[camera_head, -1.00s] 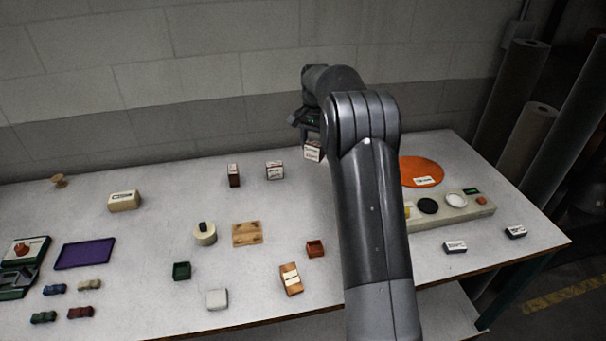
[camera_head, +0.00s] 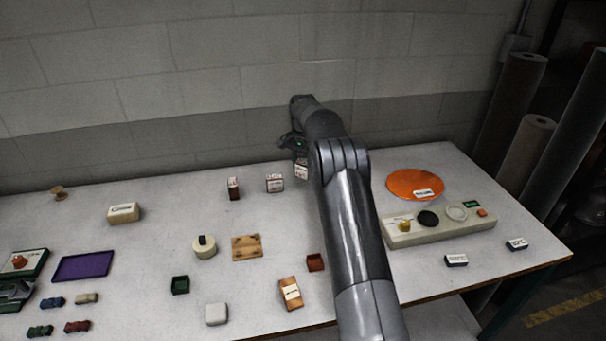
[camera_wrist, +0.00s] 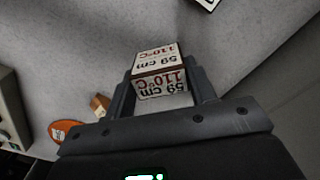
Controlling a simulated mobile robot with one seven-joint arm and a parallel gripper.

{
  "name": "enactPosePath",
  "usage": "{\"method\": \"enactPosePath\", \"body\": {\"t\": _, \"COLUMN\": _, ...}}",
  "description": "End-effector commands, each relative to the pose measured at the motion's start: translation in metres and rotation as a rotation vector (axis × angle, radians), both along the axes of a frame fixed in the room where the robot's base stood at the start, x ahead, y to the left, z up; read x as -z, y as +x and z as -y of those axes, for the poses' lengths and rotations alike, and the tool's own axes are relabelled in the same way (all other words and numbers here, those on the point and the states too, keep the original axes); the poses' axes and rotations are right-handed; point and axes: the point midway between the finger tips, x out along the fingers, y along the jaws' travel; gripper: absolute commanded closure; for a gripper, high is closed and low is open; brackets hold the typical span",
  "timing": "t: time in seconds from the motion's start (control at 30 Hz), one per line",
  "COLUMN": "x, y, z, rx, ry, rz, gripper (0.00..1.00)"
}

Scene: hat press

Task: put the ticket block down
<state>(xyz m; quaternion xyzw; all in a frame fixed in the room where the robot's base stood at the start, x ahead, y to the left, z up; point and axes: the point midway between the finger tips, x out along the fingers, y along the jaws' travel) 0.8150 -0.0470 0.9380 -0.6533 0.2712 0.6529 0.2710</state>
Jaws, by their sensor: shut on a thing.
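My gripper (camera_head: 297,152) is shut on a ticket block (camera_head: 301,171), a white-faced block with brown edges, at the back of the table. In the wrist view the block (camera_wrist: 160,73) sits between the two fingers and its faces read "59 cm 110°C". It is close to the tabletop, but I cannot tell whether it touches. In the head view my arm partly hides it. Two similar blocks stand to its left: a white-faced one (camera_head: 275,183) and a narrow dark red-brown one (camera_head: 233,188).
An orange disc (camera_head: 415,183) and a beige control panel (camera_head: 440,226) lie to the right. A wooden plate (camera_head: 247,247) and a round cream pot (camera_head: 204,248) are nearer the front. The wall stands behind.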

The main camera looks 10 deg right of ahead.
Motion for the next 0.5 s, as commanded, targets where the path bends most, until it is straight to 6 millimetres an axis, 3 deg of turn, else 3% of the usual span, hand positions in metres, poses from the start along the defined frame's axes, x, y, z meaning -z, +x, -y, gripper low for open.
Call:
{"method": "enactPosePath", "body": {"t": 0.33, "x": 0.038, "y": 0.0, "z": -0.001, "rx": 0.0, "ry": 0.001, "rz": -0.001, "gripper": 0.73}}
{"method": "enactPosePath", "body": {"t": 0.5, "x": 0.041, "y": 0.001, "z": -0.001, "rx": 0.0, "ry": 0.0, "rz": 0.0, "gripper": 0.73}}
